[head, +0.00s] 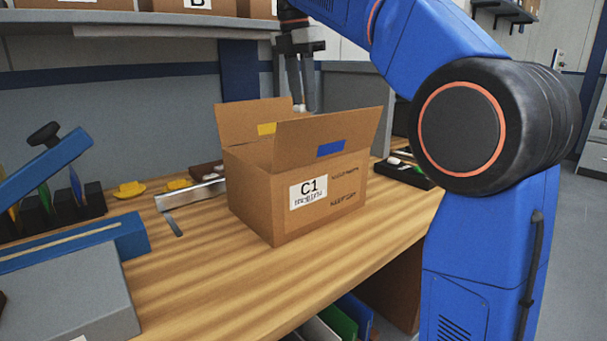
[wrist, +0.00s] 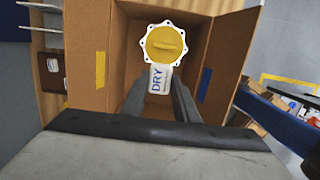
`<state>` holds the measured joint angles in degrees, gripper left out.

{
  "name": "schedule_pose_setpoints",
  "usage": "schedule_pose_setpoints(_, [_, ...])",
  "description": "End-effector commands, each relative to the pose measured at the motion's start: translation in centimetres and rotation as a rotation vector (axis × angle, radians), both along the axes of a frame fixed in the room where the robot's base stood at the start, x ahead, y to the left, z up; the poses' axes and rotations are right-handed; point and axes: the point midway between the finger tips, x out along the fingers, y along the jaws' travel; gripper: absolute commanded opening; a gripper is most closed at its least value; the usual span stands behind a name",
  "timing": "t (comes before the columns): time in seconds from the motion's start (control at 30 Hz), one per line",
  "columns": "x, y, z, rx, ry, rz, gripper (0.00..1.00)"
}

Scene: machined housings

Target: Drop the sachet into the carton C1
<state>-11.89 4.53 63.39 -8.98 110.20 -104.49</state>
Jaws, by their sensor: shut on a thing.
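The carton C1 (head: 262,200) stands open on the wooden bench, its flaps raised. My gripper (head: 303,104) points down above the carton, behind its front flap in the head view. In the wrist view my gripper (wrist: 160,95) is shut on the white sachet (wrist: 158,80), printed "DRY", and holds it over the carton's opening (wrist: 120,62). A sliver of white at the fingertips shows in the head view; the rest is hard to make out.
A yellow round part with a pale scalloped rim (wrist: 166,45) shows inside the carton outline, beyond the sachet. Yellow parts (head: 130,189) and a metal piece (head: 190,194) lie left of the carton. A black tray (head: 405,171) is at right. A shelf (head: 150,27) runs behind.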

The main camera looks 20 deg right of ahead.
Motion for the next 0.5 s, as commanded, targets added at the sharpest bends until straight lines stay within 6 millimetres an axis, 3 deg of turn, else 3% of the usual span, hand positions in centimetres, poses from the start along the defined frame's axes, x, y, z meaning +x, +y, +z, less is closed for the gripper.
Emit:
schedule_pose_setpoints(0.23, [0.0,0.0,-2.5,0.000,0.001,0.000,0.06])
schedule_pose_setpoints(0.5, [0.0,0.0,-3.5,0.000,-0.001,0.000,0.06])
